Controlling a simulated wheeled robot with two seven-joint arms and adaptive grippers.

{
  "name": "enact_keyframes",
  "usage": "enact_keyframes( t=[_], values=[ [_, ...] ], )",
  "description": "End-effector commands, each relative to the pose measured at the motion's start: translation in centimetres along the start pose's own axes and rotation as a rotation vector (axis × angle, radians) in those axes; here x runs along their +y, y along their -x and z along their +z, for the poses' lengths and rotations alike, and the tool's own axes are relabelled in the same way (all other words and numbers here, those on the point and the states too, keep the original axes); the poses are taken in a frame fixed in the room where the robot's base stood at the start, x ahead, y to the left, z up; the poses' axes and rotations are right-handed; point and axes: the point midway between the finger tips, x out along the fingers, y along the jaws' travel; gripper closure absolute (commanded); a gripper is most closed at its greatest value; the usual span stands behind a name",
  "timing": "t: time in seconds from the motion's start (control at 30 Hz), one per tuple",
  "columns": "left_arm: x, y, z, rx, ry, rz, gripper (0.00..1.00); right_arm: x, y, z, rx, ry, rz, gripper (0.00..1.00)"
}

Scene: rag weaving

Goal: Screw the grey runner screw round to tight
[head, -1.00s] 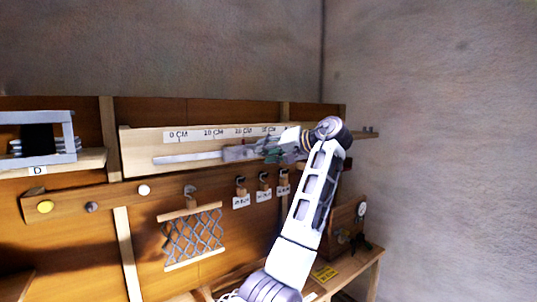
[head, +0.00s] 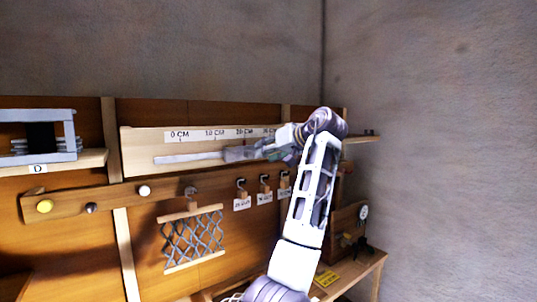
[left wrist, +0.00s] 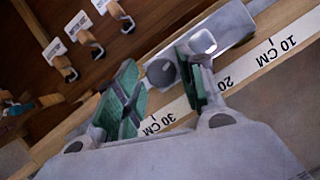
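The grey runner (head: 235,154) sits on the pale ruler board (head: 150,137), at the end of a long grey bar (head: 185,159). In the left wrist view the runner (left wrist: 232,24) is a grey block with a slot, and the dark round head of the runner screw (left wrist: 161,72) shows beside the slot. The screw is hidden in the head view. My right gripper is not in view.
Several labelled hooks (head: 264,182) hang below the board. A lattice net (head: 192,238) hangs lower left. A grey frame (head: 40,155) stands on a shelf at left. A low bench with a wooden box (head: 348,220) is at right.

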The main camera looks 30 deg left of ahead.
Motion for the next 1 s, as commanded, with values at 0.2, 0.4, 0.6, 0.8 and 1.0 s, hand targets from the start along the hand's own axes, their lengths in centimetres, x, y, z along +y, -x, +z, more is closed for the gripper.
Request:
enact_keyframes(
  t=[0.2, 0.4, 0.6, 0.8, 1.0],
  values=[
    [-0.1, 0.0, 0.2, 0.000, 0.169, 0.072, 0.61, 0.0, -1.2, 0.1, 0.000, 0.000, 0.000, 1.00],
    [-0.2, 0.0, 0.1, 0.000, 0.285, 0.119, 0.61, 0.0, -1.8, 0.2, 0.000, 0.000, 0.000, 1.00],
    [-0.3, 0.0, 0.0, 0.000, 0.299, 0.124, 0.61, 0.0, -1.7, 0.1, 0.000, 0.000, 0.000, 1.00],
    [-0.3, 0.0, 0.0, 0.000, 0.298, 0.124, 0.76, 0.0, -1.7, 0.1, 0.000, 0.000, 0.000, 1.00],
    [-0.3, 0.0, 0.0, 0.000, 0.297, 0.123, 0.95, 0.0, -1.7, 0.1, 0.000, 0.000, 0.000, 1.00]
  ],
)
